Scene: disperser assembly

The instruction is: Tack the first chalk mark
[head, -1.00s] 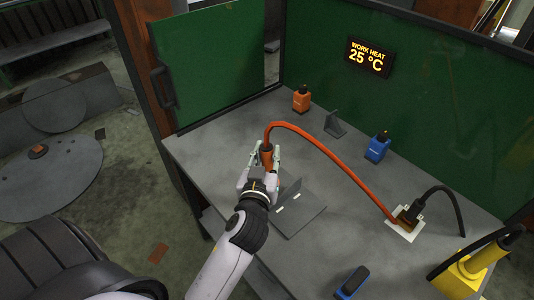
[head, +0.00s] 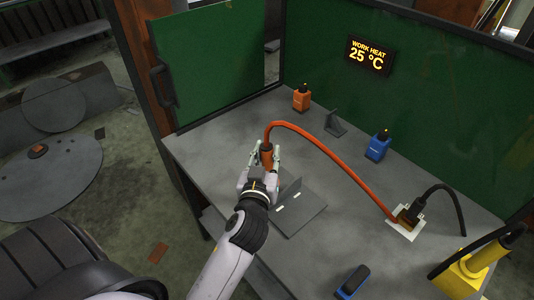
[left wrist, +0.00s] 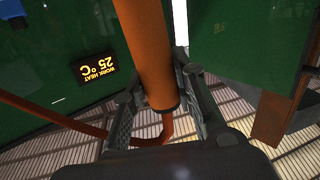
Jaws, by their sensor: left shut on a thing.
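My left gripper (head: 263,166) is shut on an orange torch handle (head: 267,155), held above the left part of the bench. An orange cable arcs from it to the right. In the left wrist view the orange handle (left wrist: 155,60) stands between the two dark fingers (left wrist: 157,112). A grey workpiece, a flat plate (head: 303,218) with an upright plate (head: 290,193), lies on the bench just right of the gripper. Two short white chalk marks (head: 280,209) show along the joint. The gripper is apart from the marks. My right gripper is not in view.
An orange bottle-like tool (head: 302,98), a grey angle bracket (head: 335,123) and a blue tool (head: 378,146) stand at the back. The orange cable (head: 340,160) runs to a white-plated socket (head: 405,229). A blue-black item (head: 352,282) and yellow holder (head: 466,272) are in front. A display (head: 368,56) reads 25 °C.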

